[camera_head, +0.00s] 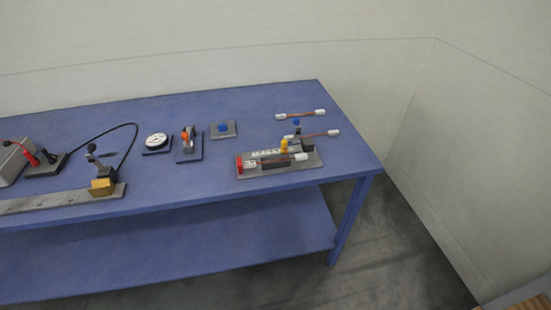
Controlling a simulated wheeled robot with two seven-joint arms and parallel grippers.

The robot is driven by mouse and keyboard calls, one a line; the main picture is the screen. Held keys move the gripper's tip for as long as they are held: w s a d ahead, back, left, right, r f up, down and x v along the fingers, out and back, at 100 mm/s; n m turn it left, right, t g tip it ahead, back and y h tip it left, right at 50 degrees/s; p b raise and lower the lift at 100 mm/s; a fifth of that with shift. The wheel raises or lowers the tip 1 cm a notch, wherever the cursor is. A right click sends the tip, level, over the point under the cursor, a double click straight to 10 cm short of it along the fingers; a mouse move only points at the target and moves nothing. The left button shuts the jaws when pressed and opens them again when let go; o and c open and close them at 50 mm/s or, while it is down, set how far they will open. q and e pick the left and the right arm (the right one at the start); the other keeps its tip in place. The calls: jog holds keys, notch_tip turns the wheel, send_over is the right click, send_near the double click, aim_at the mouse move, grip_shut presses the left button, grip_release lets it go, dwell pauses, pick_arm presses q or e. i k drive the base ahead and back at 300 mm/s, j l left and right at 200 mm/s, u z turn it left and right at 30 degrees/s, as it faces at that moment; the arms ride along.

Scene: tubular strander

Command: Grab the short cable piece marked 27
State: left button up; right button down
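Three short copper-coloured cable pieces with white tags at their ends show on the right part of the blue table. One cable piece (297,114) lies near the back right edge. A second cable piece (317,134) lies in front of it, partly hidden behind the clamp fixture. A third cable piece (280,160) lies along the fixture. The tags are too small to read, so I cannot tell which piece is marked 27. Neither of my grippers is in view.
The blue table (200,183) has a lower shelf. The grey clamp fixture (253,174) has a red end block. A dial gauge (156,141), small stands, and a long metal bar (60,203) with a clamp lie leftward. Walls stand behind and to the right.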

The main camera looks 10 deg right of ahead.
aim_at(253, 164)
jog(key=i+l+z, duration=0.15)
jog(key=z, duration=0.35)
jog(key=i+l+z, duration=0.1)
jog(key=i+z, duration=0.15)
jog(key=z, duration=0.2)
